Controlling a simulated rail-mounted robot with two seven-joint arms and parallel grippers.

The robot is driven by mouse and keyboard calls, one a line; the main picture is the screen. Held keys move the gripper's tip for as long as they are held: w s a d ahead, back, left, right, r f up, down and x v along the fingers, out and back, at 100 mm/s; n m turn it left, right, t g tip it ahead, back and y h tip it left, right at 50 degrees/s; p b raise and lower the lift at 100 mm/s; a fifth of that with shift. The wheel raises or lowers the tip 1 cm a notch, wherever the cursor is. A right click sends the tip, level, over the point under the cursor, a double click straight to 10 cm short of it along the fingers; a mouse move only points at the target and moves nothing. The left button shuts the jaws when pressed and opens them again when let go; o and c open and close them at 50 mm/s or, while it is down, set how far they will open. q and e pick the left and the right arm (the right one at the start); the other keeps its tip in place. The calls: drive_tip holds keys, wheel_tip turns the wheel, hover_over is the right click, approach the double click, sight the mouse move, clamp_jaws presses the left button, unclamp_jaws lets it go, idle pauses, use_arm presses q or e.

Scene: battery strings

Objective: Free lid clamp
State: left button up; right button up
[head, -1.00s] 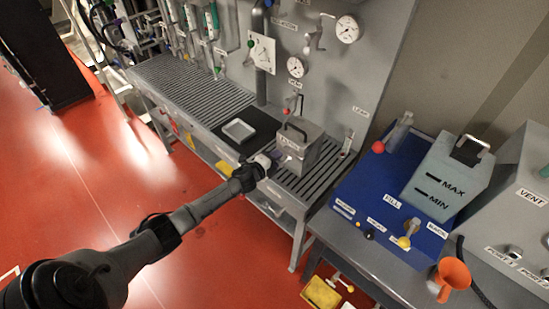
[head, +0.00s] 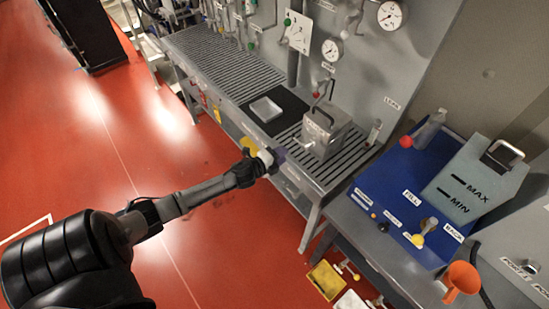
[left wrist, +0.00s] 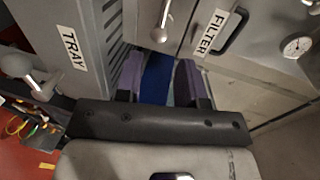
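The grey metal filter box (head: 325,130) has a handle on its lid and stands on the slatted bench. A small pale lever end (head: 307,146) shows on its front. In the left wrist view, a metal lever with a rounded end (left wrist: 161,30) hangs beside the FILTER label (left wrist: 212,32), just beyond the fingertips. My left gripper (head: 275,156) is in front of the box, apart from it. Its purple fingers (left wrist: 158,75) are spread, with a blue surface visible between them; I cannot tell what that surface is. My right gripper is out of view.
A metal knob (left wrist: 16,62) sits by the TRAY label at left in the wrist view. A shallow grey tray (head: 265,109) lies on a black mat left of the box. A blue fill station (head: 400,185) stands at right. Red floor is open in front of the bench.

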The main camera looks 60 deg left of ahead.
use_arm(q)
drive_tip(key=s, duration=0.3)
drive_tip(key=shift+s+d+r, duration=0.1)
drive_tip(key=shift+d+r, duration=0.05)
drive_tip(key=shift+r, duration=0.2)
idle(0.4)
